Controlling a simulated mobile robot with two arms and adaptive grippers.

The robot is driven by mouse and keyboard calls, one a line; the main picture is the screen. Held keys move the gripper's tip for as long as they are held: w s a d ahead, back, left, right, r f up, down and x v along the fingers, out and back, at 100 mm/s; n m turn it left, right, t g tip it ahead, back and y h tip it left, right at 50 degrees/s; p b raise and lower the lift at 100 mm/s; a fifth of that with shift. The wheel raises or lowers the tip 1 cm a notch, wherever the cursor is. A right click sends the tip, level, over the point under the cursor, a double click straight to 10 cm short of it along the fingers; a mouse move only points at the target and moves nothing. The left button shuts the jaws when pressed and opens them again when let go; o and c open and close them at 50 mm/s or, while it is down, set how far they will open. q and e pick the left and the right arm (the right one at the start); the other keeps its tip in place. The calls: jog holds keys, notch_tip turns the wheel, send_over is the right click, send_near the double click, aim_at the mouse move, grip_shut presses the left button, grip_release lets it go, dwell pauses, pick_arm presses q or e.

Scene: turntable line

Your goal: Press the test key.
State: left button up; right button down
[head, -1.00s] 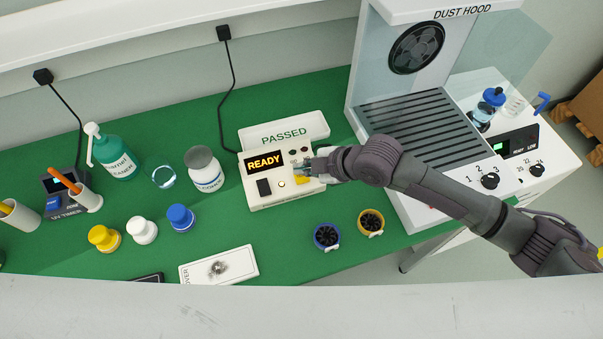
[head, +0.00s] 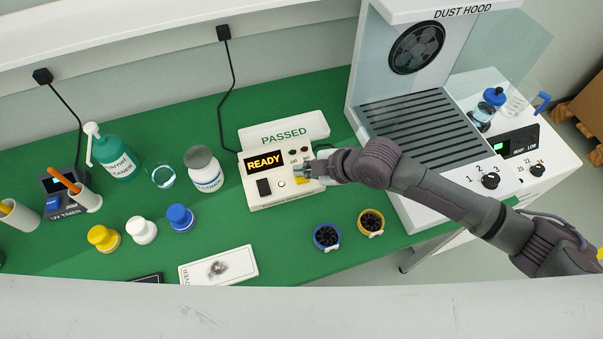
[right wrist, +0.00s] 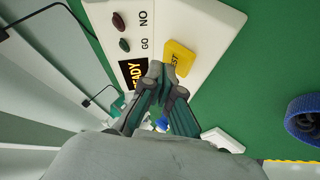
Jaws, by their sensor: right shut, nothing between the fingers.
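The tester (head: 257,197) is a white box on the green bench, with a display (head: 265,162) reading READY. Its yellow test key (head: 301,181) is on the right part of its top, partly covered by my gripper in the head view. The key also shows in the right wrist view (right wrist: 180,58). My right gripper (head: 305,174) is shut and empty, its fingertips (right wrist: 166,80) close by the key's edge. I cannot tell whether they touch it. The GO and NO GO lamps (right wrist: 121,33) look dark. My left gripper is not in view.
A PASSED tray (head: 285,133) stands behind the tester. Two small fans, blue-rimmed (head: 326,236) and yellow-rimmed (head: 371,222), lie in front of it to the right. A white bottle (head: 204,170) stands to its left. The dust hood (head: 424,150) is at the right.

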jog(key=shift+f, duration=0.45)
dwell(0.6)
jog(key=shift+r, duration=0.1)
jog(key=shift+r+p, duration=0.7)
jog(key=shift+r, duration=0.1)
notch_tip(320, 180, up, 5)
jog(key=p, duration=0.4)
jog(key=shift+p, duration=0.4)
dwell(0.3)
